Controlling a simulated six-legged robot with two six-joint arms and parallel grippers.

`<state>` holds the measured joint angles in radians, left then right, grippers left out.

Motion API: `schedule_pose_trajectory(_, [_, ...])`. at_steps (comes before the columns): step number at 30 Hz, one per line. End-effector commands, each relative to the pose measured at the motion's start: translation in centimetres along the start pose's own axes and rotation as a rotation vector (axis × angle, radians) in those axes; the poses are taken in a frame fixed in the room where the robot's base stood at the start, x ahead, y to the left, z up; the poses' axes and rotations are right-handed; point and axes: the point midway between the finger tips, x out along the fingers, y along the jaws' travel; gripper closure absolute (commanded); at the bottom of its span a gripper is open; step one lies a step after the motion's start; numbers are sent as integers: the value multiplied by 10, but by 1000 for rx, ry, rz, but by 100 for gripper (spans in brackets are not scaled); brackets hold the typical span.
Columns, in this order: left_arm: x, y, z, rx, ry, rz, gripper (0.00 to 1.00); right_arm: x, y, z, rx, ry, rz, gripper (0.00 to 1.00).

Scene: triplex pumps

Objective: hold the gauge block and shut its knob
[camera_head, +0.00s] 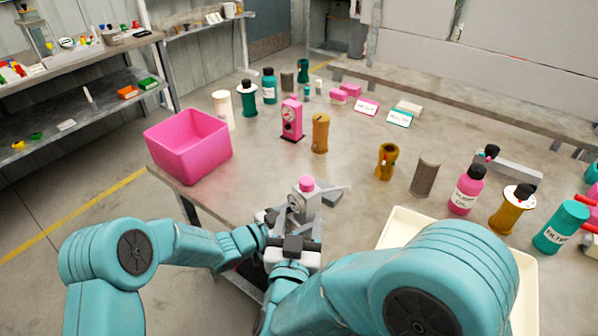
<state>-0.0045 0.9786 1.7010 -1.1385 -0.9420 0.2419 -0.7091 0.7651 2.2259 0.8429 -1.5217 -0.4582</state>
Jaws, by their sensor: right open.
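A grey block with a round dial on its face, which looks like the gauge block (297,203), stands at the table's near edge. A pink knob (307,184) sits on its top, and a pale grey lever-like piece sticks out to its right. My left gripper (268,217) comes in from the left with its dark fingertips close to the block's left side; whether they touch it is unclear. My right gripper (294,243) is open just in front of the block, low down. The grippers hide the block's lower part.
A pink bin (188,146) stands at the table's left corner. A pink gauge unit (291,119) and a brown cylinder (320,134) stand behind the block. A cream tray (400,222) lies to the right, partly behind my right arm. Bottles and cylinders stand farther right.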

Motion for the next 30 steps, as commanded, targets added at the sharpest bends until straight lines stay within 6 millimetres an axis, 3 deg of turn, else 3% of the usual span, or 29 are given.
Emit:
schedule_pose_trajectory(12, [-7, -1, 0, 0, 0, -2, 10, 0, 0, 0, 0, 0, 0, 38])
schedule_pose_trajectory(24, [-91, -1, 0, 0, 0, -4, 10, 0, 0, 0, 0, 0, 0, 38])
schedule_pose_trajectory(30, [-116, 0, 0, 1, 0, -1, 10, 0, 0, 0, 0, 0, 0, 38])
